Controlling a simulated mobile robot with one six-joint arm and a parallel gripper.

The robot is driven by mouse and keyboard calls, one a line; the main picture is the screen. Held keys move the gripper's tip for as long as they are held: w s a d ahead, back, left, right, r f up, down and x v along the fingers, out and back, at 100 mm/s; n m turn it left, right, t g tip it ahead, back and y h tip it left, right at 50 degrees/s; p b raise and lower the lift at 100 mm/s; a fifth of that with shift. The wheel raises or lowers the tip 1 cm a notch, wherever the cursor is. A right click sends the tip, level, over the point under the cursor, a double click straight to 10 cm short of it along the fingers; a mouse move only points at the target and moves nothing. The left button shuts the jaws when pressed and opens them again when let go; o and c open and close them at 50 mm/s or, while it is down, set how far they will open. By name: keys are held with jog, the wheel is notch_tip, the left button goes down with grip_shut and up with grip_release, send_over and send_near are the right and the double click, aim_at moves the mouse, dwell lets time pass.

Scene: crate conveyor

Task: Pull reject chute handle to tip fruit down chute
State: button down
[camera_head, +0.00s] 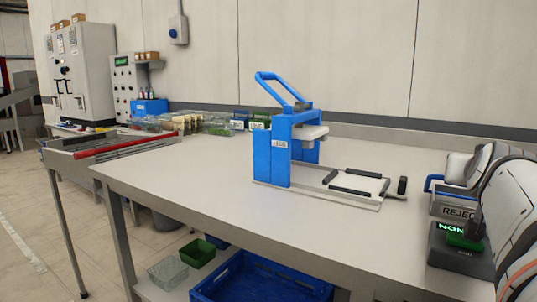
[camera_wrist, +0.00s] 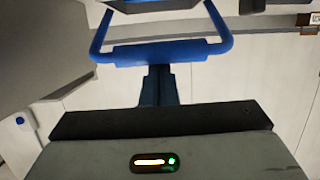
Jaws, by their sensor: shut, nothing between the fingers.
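The reject chute box, with a partly visible "REJEC" label (camera_head: 457,211), stands at the right end of the bench. A blue handle (camera_head: 430,184) is at its left side, and my arm covers much of the box. In the wrist view a wide blue handle (camera_wrist: 172,54) with bent sides crosses the upper middle. My gripper (camera_wrist: 158,72) is shut and empty, its narrow closed fingers pointing at the bar. Its tips overlap the bar in the picture; I cannot tell whether they touch. My gripper is hidden in the head view. No fruit is clearly visible.
A blue press (camera_head: 272,150) with a raised lever stands mid-bench, a framed plate before it. A dark box with a green lit display (camera_head: 456,240) sits at front right. Containers (camera_head: 190,124) line the back left. The bench's left front is clear.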

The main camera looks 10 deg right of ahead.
notch_tip(320, 180, up, 10)
jog(key=p, duration=0.4)
jog(key=shift+p, duration=0.4)
dwell(0.7)
jog(key=w+a+f+n+g+y+p, duration=0.15)
jog(key=a+y+p, duration=0.25)
jog(key=a+p, duration=0.45)
jog(key=w+a+f+n+g+y+p, duration=0.1)
jog(key=a+f+n+g+y+p, duration=0.15)
jog(key=a+p, duration=0.6)
jog(key=s+a+f+n+g+y+p, duration=0.3)
jog(key=s+a+g+p, duration=0.2)
jog(key=s+a+p, duration=0.6)
jog(key=shift+s+a+n+p, duration=0.4)
jog(key=shift+s+a, duration=0.05)
jog(key=shift+s, duration=0.15)
jog(key=shift+f, duration=0.1)
